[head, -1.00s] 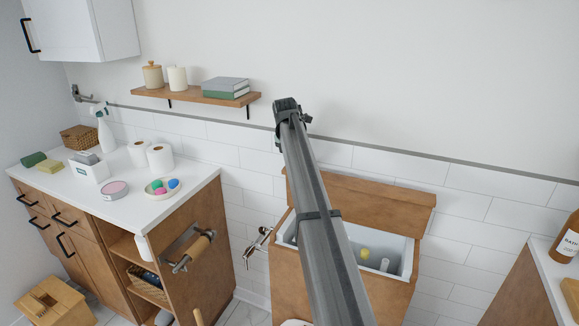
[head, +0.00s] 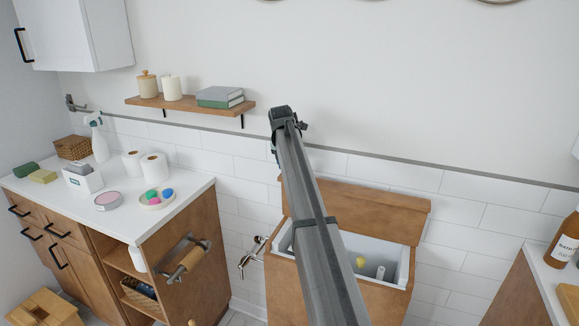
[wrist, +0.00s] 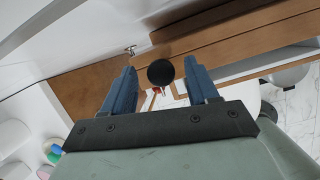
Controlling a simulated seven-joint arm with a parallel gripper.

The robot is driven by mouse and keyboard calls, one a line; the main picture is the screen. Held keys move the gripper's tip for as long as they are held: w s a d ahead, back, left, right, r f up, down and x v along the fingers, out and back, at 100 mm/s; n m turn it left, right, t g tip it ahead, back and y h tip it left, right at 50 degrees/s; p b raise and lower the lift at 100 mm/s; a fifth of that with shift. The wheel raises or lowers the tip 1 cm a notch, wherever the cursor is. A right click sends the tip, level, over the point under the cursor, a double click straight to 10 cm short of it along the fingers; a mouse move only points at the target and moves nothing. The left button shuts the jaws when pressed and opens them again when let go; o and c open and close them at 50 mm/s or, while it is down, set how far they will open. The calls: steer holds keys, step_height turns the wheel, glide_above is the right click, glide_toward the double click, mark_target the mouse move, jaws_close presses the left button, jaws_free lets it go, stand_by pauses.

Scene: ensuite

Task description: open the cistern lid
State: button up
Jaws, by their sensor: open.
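The brown wooden cistern lid (head: 365,208) stands raised, tilted up on its rear edge against the tiled wall. The wooden cistern (head: 285,275) below it is open, with a white inner tank (head: 403,272) showing a yellow part and a pale cylinder inside. My arm crosses in front and hides part of the lid and the tank. My gripper (head: 290,118) is above and behind the lid, near the wall, apart from it. In the wrist view my gripper (wrist: 160,88) has its two blue fingers spread with nothing held between them.
A wooden shelf (head: 190,104) with books and jars is on the wall to the left. A white-topped cabinet (head: 110,215) with toiletries stands at the left. Another counter with a brown bottle (head: 563,242) is at the right. A metal tap (head: 250,258) is beside the cistern.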

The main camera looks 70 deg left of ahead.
steer(key=v, duration=1.3)
steer(key=shift+s+d+r, duration=0.15)
steer(key=shift+r, duration=0.2)
steer(key=shift+d+f, duration=0.1)
